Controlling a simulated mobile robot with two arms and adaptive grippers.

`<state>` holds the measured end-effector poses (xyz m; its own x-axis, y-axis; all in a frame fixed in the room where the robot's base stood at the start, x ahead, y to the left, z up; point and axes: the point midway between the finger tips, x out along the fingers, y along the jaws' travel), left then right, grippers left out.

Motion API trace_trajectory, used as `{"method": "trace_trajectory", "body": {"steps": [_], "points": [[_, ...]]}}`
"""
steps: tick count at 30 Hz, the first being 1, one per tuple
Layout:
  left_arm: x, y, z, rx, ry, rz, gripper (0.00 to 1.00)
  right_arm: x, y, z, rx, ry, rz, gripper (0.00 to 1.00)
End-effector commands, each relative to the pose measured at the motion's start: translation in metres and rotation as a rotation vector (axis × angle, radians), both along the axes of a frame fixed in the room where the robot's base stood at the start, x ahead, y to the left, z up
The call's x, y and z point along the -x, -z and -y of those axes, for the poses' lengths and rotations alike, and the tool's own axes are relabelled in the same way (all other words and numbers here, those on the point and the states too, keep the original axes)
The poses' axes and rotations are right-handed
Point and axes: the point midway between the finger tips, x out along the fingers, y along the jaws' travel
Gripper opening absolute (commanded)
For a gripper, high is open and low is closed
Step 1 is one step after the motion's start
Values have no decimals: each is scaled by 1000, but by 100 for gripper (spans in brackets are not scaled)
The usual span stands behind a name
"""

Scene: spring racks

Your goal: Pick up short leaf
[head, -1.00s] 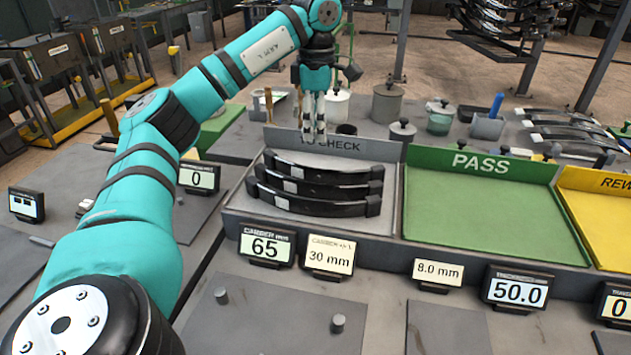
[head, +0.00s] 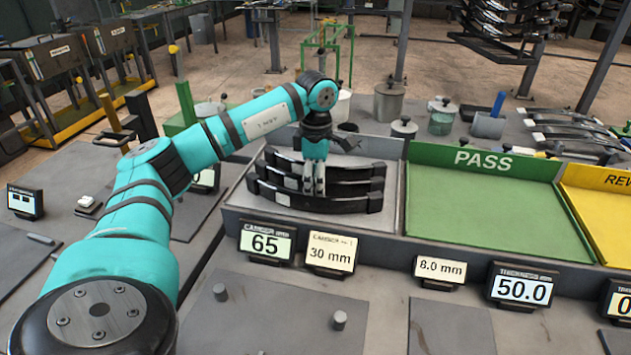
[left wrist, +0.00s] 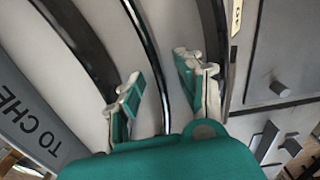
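Several dark curved leaves lie side by side in the TO CHECK tray (head: 392,215): a rear leaf (head: 360,171), a middle leaf (head: 357,189) and a front leaf (head: 350,206). I cannot tell for sure which is the short leaf. My left gripper (head: 314,190) points down over the leaves, left of the tray's middle. In the left wrist view its fingers (left wrist: 162,76) are apart, with one dark leaf (left wrist: 148,45) running through the gap between them. Other leaves pass to the left (left wrist: 80,35) and right (left wrist: 213,30). My right gripper is out of view.
Right of the tray are an empty green PASS tray (head: 490,215) and a yellow tray (head: 605,220). Display stands such as the 65 readout (head: 266,243) line the front. Pots (head: 388,102) and more leaves (head: 570,135) stand behind.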

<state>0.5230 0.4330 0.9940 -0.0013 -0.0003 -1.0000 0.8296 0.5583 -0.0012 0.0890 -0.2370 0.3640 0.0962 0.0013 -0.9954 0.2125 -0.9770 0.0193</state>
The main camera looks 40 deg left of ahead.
Motion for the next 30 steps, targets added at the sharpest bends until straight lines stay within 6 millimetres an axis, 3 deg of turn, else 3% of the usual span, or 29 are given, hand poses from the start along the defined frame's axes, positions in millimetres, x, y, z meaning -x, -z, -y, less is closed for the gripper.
{"method": "trace_trajectory", "body": {"steps": [9,18,30], "points": [[0,8,0,0,0,1,37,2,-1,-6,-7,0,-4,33],[0,8,0,0,0,1,0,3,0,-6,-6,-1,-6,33],[-1,5,0,1,-1,6,0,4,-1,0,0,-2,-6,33]]}}
